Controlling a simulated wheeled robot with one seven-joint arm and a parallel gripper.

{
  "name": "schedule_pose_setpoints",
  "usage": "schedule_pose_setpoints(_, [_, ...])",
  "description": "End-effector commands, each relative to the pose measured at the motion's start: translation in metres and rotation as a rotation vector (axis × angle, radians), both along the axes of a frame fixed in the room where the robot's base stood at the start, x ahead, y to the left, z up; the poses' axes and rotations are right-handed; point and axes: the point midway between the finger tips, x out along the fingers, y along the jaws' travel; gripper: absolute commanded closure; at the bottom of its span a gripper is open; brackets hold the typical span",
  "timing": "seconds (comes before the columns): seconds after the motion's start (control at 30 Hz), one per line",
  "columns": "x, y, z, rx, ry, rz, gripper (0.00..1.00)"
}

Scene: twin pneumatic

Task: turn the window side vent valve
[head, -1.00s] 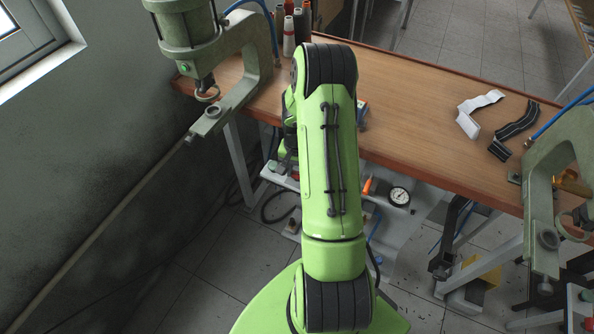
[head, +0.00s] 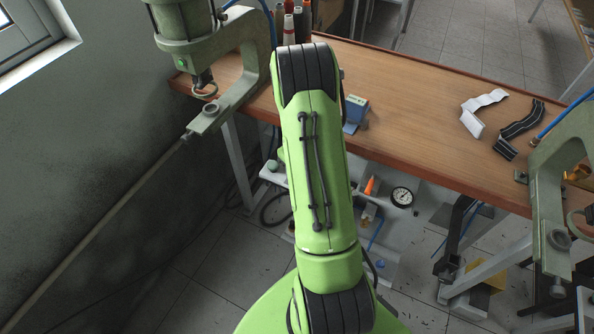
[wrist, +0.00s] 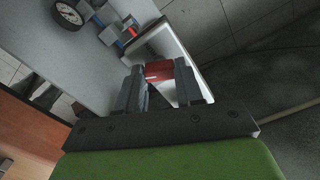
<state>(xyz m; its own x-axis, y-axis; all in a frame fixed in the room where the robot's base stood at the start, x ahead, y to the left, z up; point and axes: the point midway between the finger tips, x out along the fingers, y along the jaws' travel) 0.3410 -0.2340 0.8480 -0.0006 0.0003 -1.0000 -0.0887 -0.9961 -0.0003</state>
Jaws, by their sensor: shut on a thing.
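In the wrist view, my gripper (wrist: 161,80) has its two dark fingers on either side of a red valve handle (wrist: 158,70), shut on it. The handle is beside a white-edged housing (wrist: 172,45) at the end of the grey unit. The fingers partly cover it, so its exact angle is hard to tell. In the head view, my green arm hides the gripper and the handle.
A dial gauge (head: 401,197) sits on the low grey unit under the wooden bench (head: 420,130); it also shows in the wrist view (wrist: 67,14). Blue fittings (wrist: 108,36) are near the handle. Green presses stand left (head: 240,70) and right (head: 550,200).

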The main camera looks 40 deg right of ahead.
Motion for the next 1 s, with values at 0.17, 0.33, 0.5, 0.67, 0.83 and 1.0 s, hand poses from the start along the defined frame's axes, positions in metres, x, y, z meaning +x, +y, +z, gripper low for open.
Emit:
schedule_pose_setpoints(0.17, [0.0008,0.0001,-0.0005,-0.001,-0.002,0.154,0.94])
schedule_pose_setpoints(0.33, [0.0005,-0.0002,-0.0002,-0.001,-0.002,0.275,0.94])
schedule_pose_setpoints(0.5, [0.0005,-0.0001,0.0,-0.001,-0.001,0.365,0.94])
schedule_pose_setpoints(0.67, [0.0005,-0.0002,0.0002,-0.002,-0.001,0.417,0.94])
schedule_pose_setpoints(0.83, [0.0005,-0.0001,0.0003,-0.001,-0.001,0.443,0.94])
schedule_pose_setpoints(1.0, [0.0005,-0.0001,0.0004,-0.001,-0.002,0.45,0.94])
